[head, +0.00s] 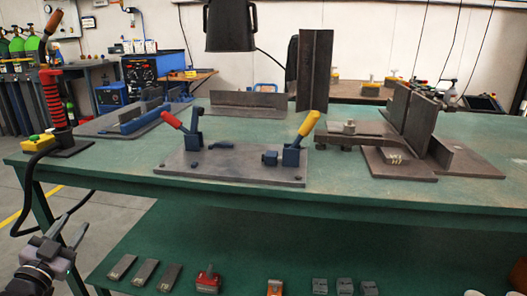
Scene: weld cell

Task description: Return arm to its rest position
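My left gripper (69,233) shows at the lower left of the head view, in front of the green table's left end and below its top. Its two fingers point up and stand apart, with nothing between them. It touches neither the table nor anything on it. My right gripper cannot be made out in this view.
The green welding table (230,198) bears a clamp plate (225,168) with red and yellow handles, and steel plates (420,120) at right. The lower shelf (250,245) holds several small blocks and magnets.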

